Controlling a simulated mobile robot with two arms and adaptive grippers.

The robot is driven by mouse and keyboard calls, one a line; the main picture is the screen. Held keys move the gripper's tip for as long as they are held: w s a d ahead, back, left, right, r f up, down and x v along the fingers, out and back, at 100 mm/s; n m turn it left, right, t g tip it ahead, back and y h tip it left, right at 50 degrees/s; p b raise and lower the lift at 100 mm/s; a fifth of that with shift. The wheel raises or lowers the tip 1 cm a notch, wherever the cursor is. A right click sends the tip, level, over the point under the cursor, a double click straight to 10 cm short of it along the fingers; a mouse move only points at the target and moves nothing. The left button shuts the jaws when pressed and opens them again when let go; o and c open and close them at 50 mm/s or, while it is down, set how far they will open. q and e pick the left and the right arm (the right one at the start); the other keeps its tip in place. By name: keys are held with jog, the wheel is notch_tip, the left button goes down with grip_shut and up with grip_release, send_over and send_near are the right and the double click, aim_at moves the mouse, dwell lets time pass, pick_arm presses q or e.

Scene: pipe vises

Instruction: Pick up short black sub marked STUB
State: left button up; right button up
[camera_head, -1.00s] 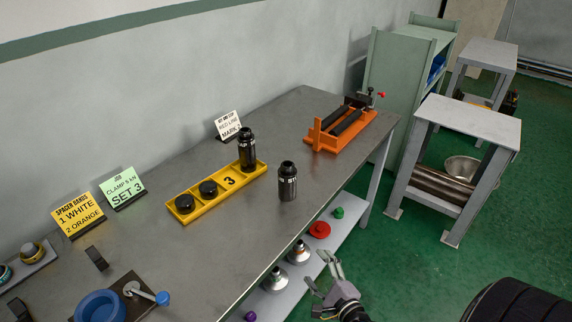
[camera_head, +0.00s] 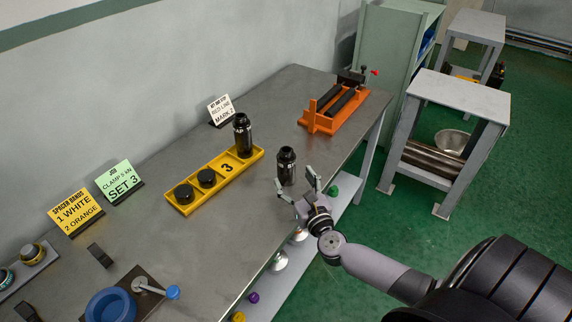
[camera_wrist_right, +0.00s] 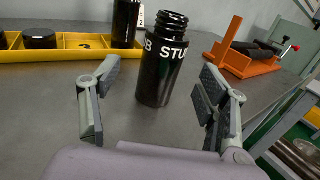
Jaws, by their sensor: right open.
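The short black sub marked STUB (camera_head: 287,168) stands upright on the grey workbench near its front edge. In the right wrist view the sub (camera_wrist_right: 156,72) shows white letters reading "STU" and a threaded neck. My right gripper (camera_head: 297,188) is open and empty at the bench edge, just in front of the sub. In the right wrist view the sub stands beyond and between the spread fingers (camera_wrist_right: 158,105), with no contact seen. My left gripper is not in view.
A yellow tray (camera_head: 186,207) marked 3 holds another black sub (camera_head: 242,136) and two black caps, left of the STUB sub. An orange roller stand (camera_head: 320,123) is behind to the right. The bench (camera_head: 215,262) is clear in front of the tray.

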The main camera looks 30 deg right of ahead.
aim_at(290, 168)
jog(key=shift+w+d, duration=0.2)
jog(key=shift+w, duration=0.7)
jog(key=w, duration=0.1)
jog(key=w+d, duration=0.1)
jog(key=w+p, duration=0.1)
jog(key=w, duration=0.1)
jog(key=shift+d+r, duration=0.15)
jog(key=shift+r, duration=0.1)
jog(key=shift+w+d, duration=0.1)
jog(key=shift+w, duration=0.55)
grip_shut()
